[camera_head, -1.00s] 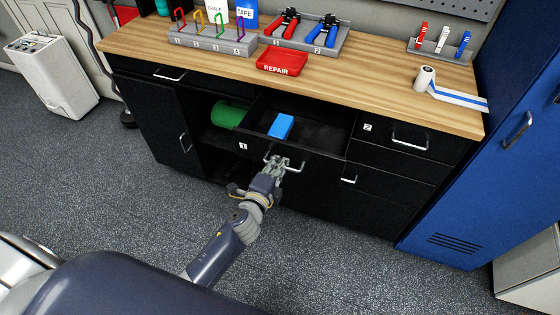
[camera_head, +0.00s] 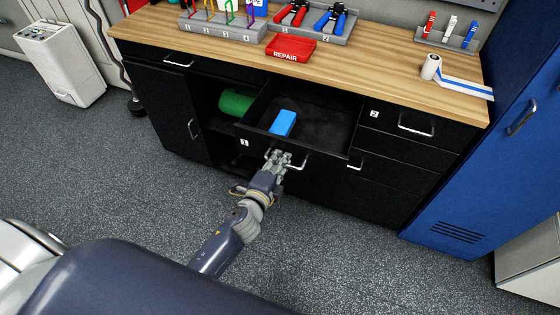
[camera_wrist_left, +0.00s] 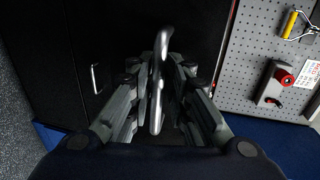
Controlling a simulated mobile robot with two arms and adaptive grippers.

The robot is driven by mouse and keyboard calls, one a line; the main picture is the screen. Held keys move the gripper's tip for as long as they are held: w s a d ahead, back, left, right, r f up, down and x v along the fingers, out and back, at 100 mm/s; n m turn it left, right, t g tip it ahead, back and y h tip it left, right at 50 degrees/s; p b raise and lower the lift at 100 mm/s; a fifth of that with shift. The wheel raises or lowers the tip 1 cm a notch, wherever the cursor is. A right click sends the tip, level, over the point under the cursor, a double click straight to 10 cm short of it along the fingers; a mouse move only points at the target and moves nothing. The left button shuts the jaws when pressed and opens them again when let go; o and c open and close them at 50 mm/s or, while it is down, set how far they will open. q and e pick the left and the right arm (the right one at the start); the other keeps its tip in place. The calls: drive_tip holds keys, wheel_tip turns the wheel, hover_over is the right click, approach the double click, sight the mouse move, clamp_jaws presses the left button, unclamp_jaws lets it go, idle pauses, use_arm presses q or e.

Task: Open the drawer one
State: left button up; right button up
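Drawer one (camera_head: 318,152), black with a small "1" label at its left, stands pulled out from under the wooden worktop. Its inside shows, with a blue block (camera_head: 283,123) lying in it. My left gripper (camera_head: 278,158) is at the metal bar handle (camera_head: 299,164) on the drawer front. In the left wrist view the handle (camera_wrist_left: 157,95) runs between the fingers, which close in on it from both sides. The fingers hide part of the handle. My right gripper is not in view.
Drawer two (camera_head: 405,124) is shut at the right. A green cylinder (camera_head: 235,102) lies in the open shelf left of the drawer. A red repair tray (camera_head: 291,48) and a tape roll (camera_head: 431,67) stand on the worktop (camera_head: 370,75). The floor in front is clear.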

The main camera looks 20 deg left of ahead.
use_arm(q)
drive_tip(key=v, duration=1.2)
drive_tip(key=shift+f, duration=0.15)
idle(0.4)
